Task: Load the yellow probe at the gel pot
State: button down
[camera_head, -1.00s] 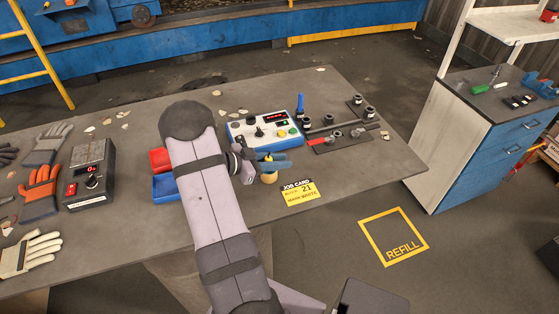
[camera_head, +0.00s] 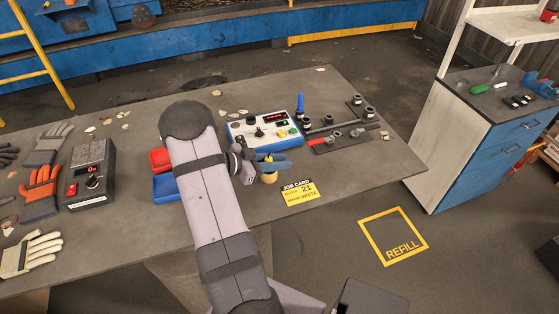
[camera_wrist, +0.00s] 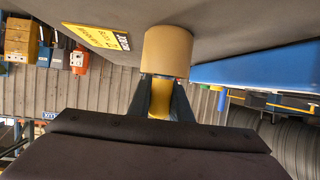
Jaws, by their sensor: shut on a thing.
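My gripper (camera_head: 272,163) is shut on the yellow probe (camera_wrist: 159,103), whose yellow body shows between the two dark blue fingers in the wrist view. The gel pot (camera_head: 269,178), a small tan cylinder, stands on the bench directly below the fingers in the head view. In the upside-down wrist view the tan pot (camera_wrist: 166,52) lines up with the probe. The probe's tip is hidden at the pot's mouth, so I cannot tell how deep it sits.
A blue-white control box (camera_head: 263,129) stands behind the gripper, with an upright blue probe (camera_head: 301,104) beside it. Red (camera_head: 160,160) and blue (camera_head: 165,187) bins are left of my arm. A yellow job card (camera_head: 299,193) lies right of the pot.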

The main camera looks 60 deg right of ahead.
notch_tip(320, 180, up, 7)
jog(key=p, duration=0.6)
jog(key=shift+f, duration=0.1)
dwell(0.3)
jog(key=w+a+n+t+h, duration=0.3)
jog(key=w+a+n+t, duration=0.65)
jog(key=w+a, duration=1.55)
jog(key=w+a+f+n+t+y, duration=0.1)
jog(key=a+n+t, duration=0.15)
jog(key=a, duration=0.65)
jog(key=w+a+n+t+y, duration=0.15)
jog(key=a+t, duration=0.25)
jog(key=a, duration=0.5)
jog(key=s+a+f+n+t+y, duration=0.2)
jog(key=s+a+n, duration=0.15)
jog(key=a, duration=0.35)
jog(key=s+d+m+g+h, duration=0.1)
jog(key=s+d, duration=0.3)
jog(key=shift+s+f+m+h, duration=0.3)
jog(key=shift+s+m+h, duration=0.05)
jog(key=shift+s+m, duration=0.05)
